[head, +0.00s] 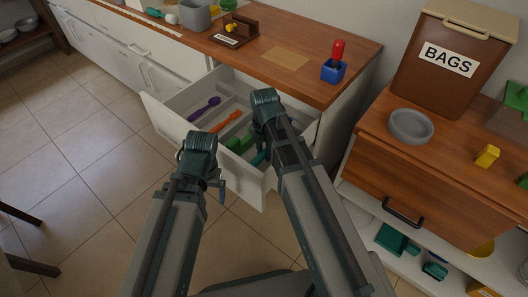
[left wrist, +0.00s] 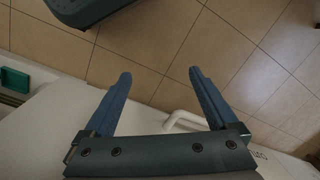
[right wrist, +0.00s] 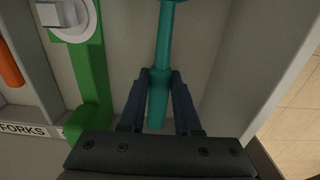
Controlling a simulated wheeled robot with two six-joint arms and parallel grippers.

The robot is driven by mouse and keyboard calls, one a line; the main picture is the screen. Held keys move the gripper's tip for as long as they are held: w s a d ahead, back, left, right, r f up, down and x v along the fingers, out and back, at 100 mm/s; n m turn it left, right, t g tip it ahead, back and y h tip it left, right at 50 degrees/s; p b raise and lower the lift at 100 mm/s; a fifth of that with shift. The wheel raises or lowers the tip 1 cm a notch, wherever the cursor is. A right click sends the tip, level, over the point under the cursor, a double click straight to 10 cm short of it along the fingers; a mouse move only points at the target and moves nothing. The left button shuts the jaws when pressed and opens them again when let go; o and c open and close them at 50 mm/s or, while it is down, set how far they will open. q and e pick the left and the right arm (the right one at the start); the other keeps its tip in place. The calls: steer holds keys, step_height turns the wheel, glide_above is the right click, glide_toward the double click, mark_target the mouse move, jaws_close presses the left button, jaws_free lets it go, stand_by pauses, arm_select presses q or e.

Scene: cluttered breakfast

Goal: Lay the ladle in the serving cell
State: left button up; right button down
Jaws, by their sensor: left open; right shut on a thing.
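The teal ladle (right wrist: 160,50) shows in the right wrist view as a straight handle with its wider end cut off at the top edge. My right gripper (right wrist: 160,78) is shut on its handle, inside the open drawer (head: 173,126). The handle lies along the drawer's end cell, between a divider and the right wall. I cannot tell whether it touches the floor. In the head view my right arm hides most of the ladle (head: 259,158). My left gripper (left wrist: 160,75) is open and empty, outside the drawer front, above the floor.
The drawer also holds a purple spoon (head: 204,108), an orange utensil (head: 227,122) and a green utensil (right wrist: 90,75). A "FORKS" label (right wrist: 22,130) marks a nearby cell. The wooden counter (head: 300,85) overhangs behind, with a blue cup (head: 333,71). Tiled floor lies in front.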

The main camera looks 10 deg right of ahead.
steer(key=shift+f, duration=0.25)
jaws_free()
stand_by(0.6)
steer(key=shift+r, duration=0.25)
step_height(320, 180, up, 14)
steer(key=p, duration=1.3)
steer(key=shift+f+p, duration=0.15)
steer(key=shift+p, duration=0.25)
steer(key=shift+f, duration=0.15)
step_height(320, 180, down, 8)
steer(key=b, duration=0.8)
steer(key=shift+f, duration=0.1)
steer(key=shift+s, duration=0.1)
